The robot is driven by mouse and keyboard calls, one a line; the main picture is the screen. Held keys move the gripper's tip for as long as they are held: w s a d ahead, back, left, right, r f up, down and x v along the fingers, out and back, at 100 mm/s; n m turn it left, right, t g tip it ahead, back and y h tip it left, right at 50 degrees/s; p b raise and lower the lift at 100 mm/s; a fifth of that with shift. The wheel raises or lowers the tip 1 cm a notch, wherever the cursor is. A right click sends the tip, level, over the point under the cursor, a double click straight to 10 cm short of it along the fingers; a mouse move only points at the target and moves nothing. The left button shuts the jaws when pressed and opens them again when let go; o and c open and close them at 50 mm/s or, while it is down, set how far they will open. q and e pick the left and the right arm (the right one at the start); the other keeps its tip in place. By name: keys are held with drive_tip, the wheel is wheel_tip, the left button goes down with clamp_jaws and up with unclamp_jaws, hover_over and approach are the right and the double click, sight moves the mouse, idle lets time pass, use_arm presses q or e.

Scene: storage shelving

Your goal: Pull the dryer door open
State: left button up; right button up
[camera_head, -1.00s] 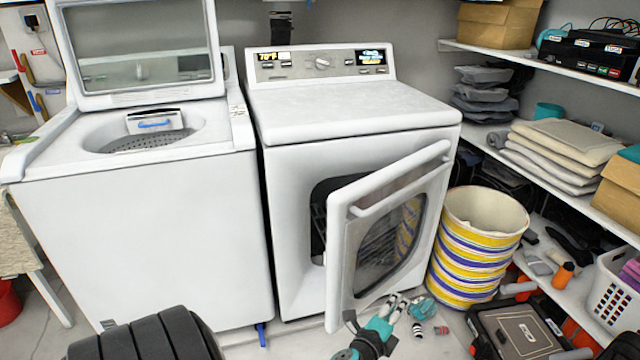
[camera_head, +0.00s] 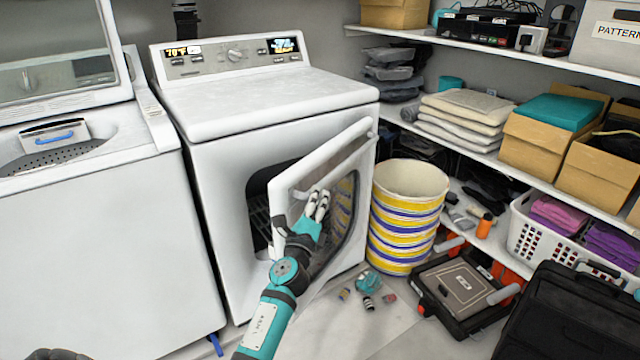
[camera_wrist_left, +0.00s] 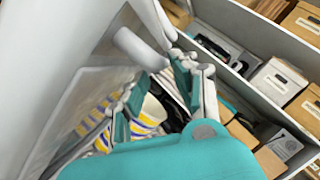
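The white dryer (camera_head: 270,95) stands in the middle of the head view. Its door (camera_head: 283,205) is partly open, swung out to the right, with a dark gap into the drum at its left. My left gripper (camera_head: 318,204) is in front of the door's window, below the handle; contact cannot be told. In the left wrist view its two fingers (camera_wrist_left: 158,98) are spread with nothing between them, and the white door fills the left side. My right gripper is not in view.
A striped basket (camera_head: 405,215) stands close to the door's right side. A tool case (camera_head: 460,285) and small items lie on the floor at the right. Shelves (camera_head: 475,150) line the right wall. The washer (camera_head: 95,240) stands left of the dryer.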

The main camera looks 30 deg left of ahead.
sight(320, 185)
use_arm(q)
drive_tip(key=x, duration=0.4)
drive_tip(key=shift+w+a, duration=0.15)
drive_tip(key=shift+w, duration=0.15)
drive_tip(key=shift+w+a+r+b, duration=0.25)
drive_tip(key=shift+w+b, duration=0.05)
drive_tip(key=shift+w, duration=0.3)
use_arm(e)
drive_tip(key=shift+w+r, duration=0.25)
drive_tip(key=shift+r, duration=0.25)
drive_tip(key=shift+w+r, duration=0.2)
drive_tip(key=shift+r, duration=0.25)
use_arm(q)
drive_tip(key=shift+c, duration=0.3)
clamp_jaws()
